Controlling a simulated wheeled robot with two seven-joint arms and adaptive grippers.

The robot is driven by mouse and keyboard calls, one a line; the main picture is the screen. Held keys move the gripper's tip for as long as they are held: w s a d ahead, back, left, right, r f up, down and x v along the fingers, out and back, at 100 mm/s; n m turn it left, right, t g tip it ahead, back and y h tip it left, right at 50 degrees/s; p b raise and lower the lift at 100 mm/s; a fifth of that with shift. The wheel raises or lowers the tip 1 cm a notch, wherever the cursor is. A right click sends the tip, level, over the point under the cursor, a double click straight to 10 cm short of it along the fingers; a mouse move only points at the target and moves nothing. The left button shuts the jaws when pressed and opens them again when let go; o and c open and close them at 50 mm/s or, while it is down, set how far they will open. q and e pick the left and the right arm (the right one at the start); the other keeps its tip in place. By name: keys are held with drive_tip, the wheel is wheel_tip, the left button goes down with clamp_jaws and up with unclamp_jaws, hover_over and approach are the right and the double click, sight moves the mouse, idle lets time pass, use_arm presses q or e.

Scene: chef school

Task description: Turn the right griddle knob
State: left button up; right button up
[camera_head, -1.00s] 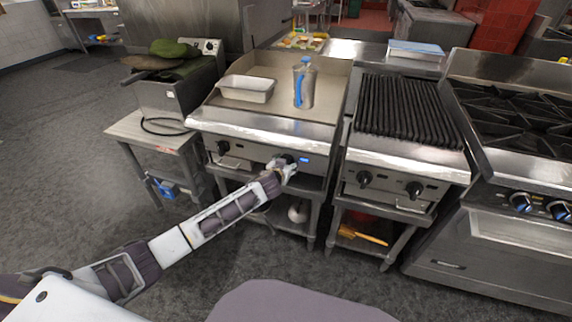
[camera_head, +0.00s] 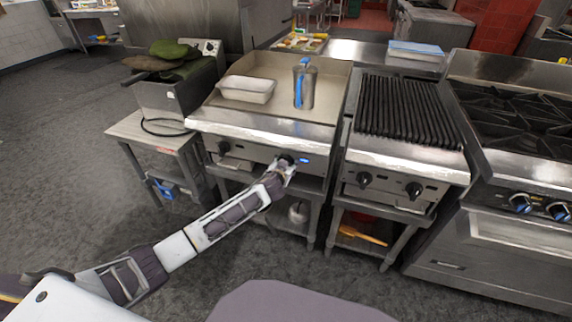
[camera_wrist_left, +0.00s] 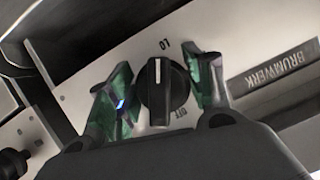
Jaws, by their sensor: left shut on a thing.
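The griddle (camera_head: 262,140) stands left of the ribbed grill. Its right knob (camera_wrist_left: 160,85) is black and round with a raised grip bar and a white line, on a pale panel in the left wrist view. The white line points up in that view, near a printed mark. My left gripper (camera_head: 285,165) is at the right end of the griddle's front panel. It is shut on the right knob, with one green finger on each side in the wrist view. The griddle's left knob (camera_head: 223,147) is free. My right gripper is not in view.
A white tray (camera_head: 247,89) and a metal jug with a blue handle (camera_head: 304,85) stand on the griddle. The ribbed grill (camera_head: 403,108) has two black knobs, right of my gripper. Floor in front is open.

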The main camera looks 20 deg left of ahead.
use_arm(q)
drive_tip(key=shift+m+y, duration=0.6)
drive_tip(key=shift+m, duration=0.2)
drive_tip(key=shift+m+y, duration=0.4)
drive_tip(key=shift+m, duration=0.2)
drive_tip(key=shift+a+m+t+y+b, duration=0.1)
drive_tip(key=shift+m+t+y+b, duration=0.25)
drive_tip(key=shift+m, duration=0.55)
drive_tip(key=shift+m+t+y+b, duration=0.35)
drive_tip(key=shift+m+y+b, duration=0.3)
drive_tip(key=shift+m, duration=0.35)
drive_tip(key=shift+a+r+m+b, duration=0.1)
drive_tip(key=shift+m+b, duration=0.25)
drive_tip(key=shift+m, duration=0.15)
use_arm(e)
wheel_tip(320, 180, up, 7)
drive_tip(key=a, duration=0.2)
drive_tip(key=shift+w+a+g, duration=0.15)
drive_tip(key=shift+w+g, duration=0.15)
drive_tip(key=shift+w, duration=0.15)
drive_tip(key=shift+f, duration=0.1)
use_arm(q)
drive_tip(key=o, duration=0.7)
drive_tip(key=shift+o, duration=0.2)
drive_tip(key=shift+s, duration=0.1)
